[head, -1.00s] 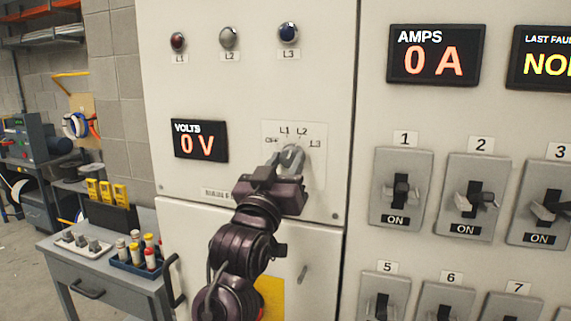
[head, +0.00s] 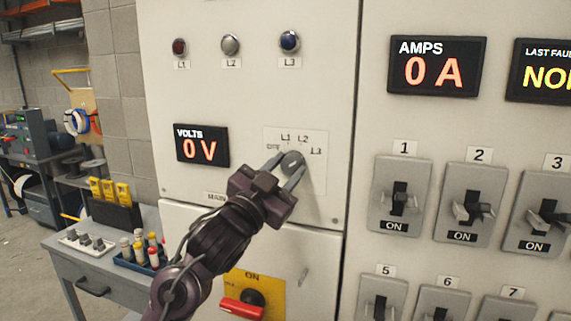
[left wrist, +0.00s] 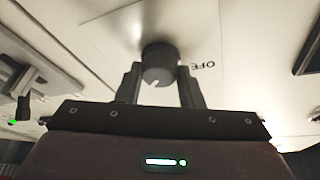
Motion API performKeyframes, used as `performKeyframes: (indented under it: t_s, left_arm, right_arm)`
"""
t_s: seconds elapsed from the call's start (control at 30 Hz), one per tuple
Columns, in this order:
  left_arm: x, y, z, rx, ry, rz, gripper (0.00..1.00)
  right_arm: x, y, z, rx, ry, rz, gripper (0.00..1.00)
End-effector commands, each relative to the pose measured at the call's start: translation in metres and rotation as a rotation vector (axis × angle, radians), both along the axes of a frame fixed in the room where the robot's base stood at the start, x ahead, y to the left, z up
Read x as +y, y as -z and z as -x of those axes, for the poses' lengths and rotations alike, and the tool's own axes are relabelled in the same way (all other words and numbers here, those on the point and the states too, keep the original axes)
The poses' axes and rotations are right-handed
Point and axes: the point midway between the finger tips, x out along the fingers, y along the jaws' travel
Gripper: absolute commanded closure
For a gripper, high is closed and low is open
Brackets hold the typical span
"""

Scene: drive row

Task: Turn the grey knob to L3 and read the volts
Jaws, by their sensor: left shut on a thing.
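The round grey knob (head: 292,162) is on a pale plate (head: 316,182) on the cabinet front, with OFF, L1, L2 and L3 marked around it. My left gripper (head: 288,168) is shut on the knob, one finger on each side. In the left wrist view, the knob (left wrist: 158,65) sits between the fingertips, and its white mark slants at the lower edge, away from the upside-down OFF label (left wrist: 203,66). I cannot tell exactly which position it points to. The VOLTS display (head: 201,146) reads 0 V. My right gripper is not in view.
A red handle (head: 243,309) on a yellow plate is below, close to my left arm. Three lamps are above, including the blue L3 lamp (head: 289,41). Switches and the AMPS display (head: 436,66), reading 0 A, are at right. A grey bench (head: 85,262) stands at left.

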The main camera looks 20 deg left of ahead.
Motion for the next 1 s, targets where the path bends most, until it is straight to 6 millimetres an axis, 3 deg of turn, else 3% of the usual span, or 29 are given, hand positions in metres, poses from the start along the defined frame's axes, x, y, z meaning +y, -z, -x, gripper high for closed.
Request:
performKeyframes:
  t_s: [0.3,0.83,0.87,1.0]
  left_arm:
    - [0.0005,-0.0003,-0.0004,-0.002,0.000,-0.124,0.89]
    - [0.0002,0.0003,-0.0003,-0.004,0.000,-0.145,0.89]
    - [0.0003,0.0002,-0.0003,-0.004,0.000,-0.145,0.62]
    - [0.0004,0.0000,-0.0002,-0.004,0.001,-0.144,0.44]
  right_arm:
    - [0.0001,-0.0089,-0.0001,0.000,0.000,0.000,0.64]
    - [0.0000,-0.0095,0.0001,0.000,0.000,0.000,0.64]
    - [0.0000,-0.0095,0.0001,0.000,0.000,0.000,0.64]
    - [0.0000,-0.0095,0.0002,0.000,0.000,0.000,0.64]
